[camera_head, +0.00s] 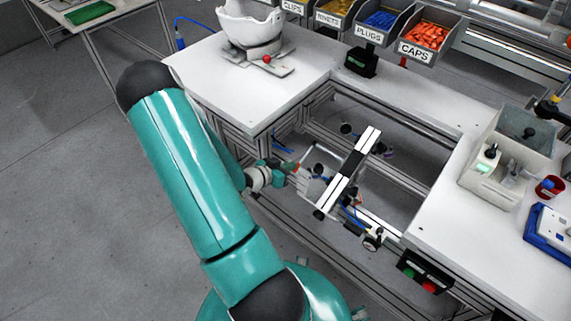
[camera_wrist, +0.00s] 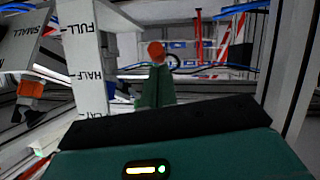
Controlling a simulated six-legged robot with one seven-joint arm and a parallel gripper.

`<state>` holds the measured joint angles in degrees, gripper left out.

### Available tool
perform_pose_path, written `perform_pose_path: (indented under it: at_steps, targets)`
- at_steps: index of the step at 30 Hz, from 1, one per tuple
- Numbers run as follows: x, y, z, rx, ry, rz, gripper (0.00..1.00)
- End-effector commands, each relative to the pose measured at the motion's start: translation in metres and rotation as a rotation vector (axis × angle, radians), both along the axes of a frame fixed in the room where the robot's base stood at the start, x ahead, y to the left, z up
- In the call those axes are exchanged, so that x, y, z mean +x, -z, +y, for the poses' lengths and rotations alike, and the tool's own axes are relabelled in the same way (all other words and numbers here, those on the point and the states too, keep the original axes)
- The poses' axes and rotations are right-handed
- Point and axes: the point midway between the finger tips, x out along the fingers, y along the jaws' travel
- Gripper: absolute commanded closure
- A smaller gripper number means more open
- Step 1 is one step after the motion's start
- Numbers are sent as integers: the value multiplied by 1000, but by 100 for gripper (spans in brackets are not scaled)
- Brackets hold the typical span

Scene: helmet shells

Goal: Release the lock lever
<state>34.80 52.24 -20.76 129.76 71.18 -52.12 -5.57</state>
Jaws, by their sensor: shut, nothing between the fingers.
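My gripper (camera_head: 284,166) is low in the gap between the white worktops, at the left side of a frame with white-and-black bars (camera_head: 345,178). In the wrist view its green fingers (camera_wrist: 154,90) are shut together, with nothing between them. An orange-red knob (camera_wrist: 156,52) shows right at the fingertips; I cannot tell whether they touch it. It looks like the lock lever's end, but the rest of the lever is hidden. A white post (camera_wrist: 88,60) marked FULL and HALF, seen upside down, stands just left of the fingers.
A white helmet shell (camera_head: 250,22) sits on a stand on the left worktop, with a red ball (camera_head: 267,58) at its base. Labelled bins, including orange caps (camera_head: 427,35), line the back. A box with green and red buttons (camera_head: 425,272) hangs at the right worktop's front edge.

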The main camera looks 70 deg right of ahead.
Motion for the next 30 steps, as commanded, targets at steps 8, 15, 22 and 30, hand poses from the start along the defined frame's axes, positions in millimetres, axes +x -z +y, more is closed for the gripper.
perform_pose_path:
  at_steps: [8,15,22,30]
  targets:
    - [0,0,0,0,-1,0,100]
    - [0,8,0,-36,-2,22,100]
    - [-1,22,-3,-140,-2,66,100]
    - [-3,39,-8,-214,-3,94,100]
